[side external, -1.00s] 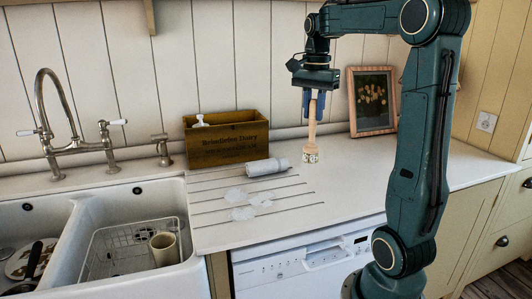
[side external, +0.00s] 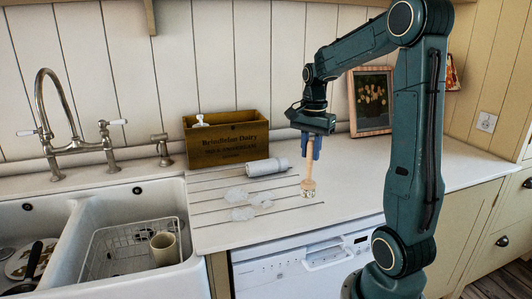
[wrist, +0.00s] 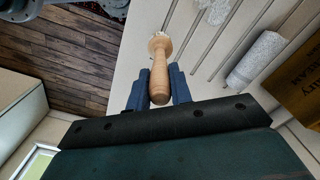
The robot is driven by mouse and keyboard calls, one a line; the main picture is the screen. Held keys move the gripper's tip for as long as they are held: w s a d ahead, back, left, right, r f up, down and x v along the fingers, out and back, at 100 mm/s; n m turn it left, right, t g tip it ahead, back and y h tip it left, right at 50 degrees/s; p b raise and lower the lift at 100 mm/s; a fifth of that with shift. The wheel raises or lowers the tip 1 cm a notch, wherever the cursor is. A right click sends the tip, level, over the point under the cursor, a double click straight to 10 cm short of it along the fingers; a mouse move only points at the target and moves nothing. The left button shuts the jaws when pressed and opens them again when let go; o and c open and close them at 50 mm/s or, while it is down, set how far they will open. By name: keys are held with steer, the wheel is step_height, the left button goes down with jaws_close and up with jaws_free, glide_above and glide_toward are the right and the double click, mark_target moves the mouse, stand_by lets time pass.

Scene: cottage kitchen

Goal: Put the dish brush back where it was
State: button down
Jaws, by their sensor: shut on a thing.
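The dish brush (side external: 308,184) has a pale wooden handle and a head with light bristles. My gripper (side external: 311,150) is shut on its handle and holds it roughly upright, head down, over the counter right of the drainer grooves. Whether the bristles touch the counter I cannot tell. In the wrist view the brush handle (wrist: 158,78) sits between the blue fingers of my gripper (wrist: 159,90), with the head pointing away from the camera.
Clear crumpled lumps (side external: 243,213) and a grey-white cylinder (side external: 267,167) lie on the grooved counter (side external: 220,236). A wooden dairy crate (side external: 226,142) and a framed picture (side external: 371,101) stand at the back. The sink (side external: 90,215) is at left. Counter right of the brush is clear.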

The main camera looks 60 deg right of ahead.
mark_target(310, 160)
steer(key=shift+f, duration=2.05)
steer(key=c, duration=1.3)
jaws_free()
steer(key=shift+o, duration=0.2)
step_height(310, 160, up, 12)
steer(key=shift+r, duration=0.15)
